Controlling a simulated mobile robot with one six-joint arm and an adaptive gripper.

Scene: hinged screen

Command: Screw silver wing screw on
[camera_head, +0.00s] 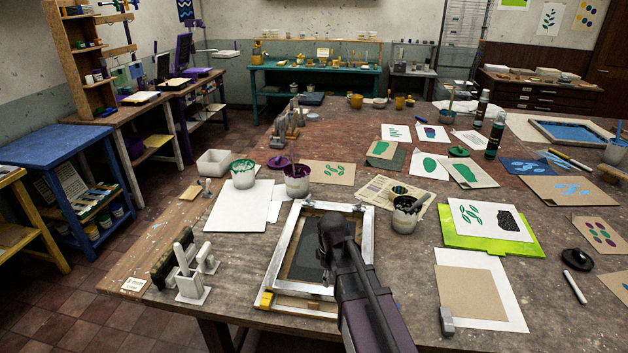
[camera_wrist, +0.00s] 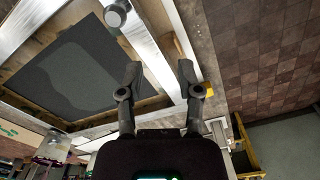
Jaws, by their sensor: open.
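The hinged screen, a silver frame (camera_head: 281,248) around dark mesh (camera_head: 304,260), lies near the table's front edge. In the wrist view its silver bar (camera_wrist: 150,50) runs beside the dark mesh (camera_wrist: 70,65). A round silver-grey knob (camera_wrist: 117,12) shows at the top there; I cannot tell whether it is the wing screw. My gripper (camera_wrist: 158,68) is open and empty, its fingers apart above the frame's edge. In the head view my gripper (camera_head: 337,232) is dark and hangs over the screen's right side, hiding part of it.
A yellow block (camera_head: 265,299) is at the frame's front left corner. A white stand (camera_head: 190,275) is to the left. Ink pots (camera_head: 297,182) and a pot with a tool (camera_head: 405,216) stand behind. A small grey piece (camera_head: 447,321) lies on the table at right.

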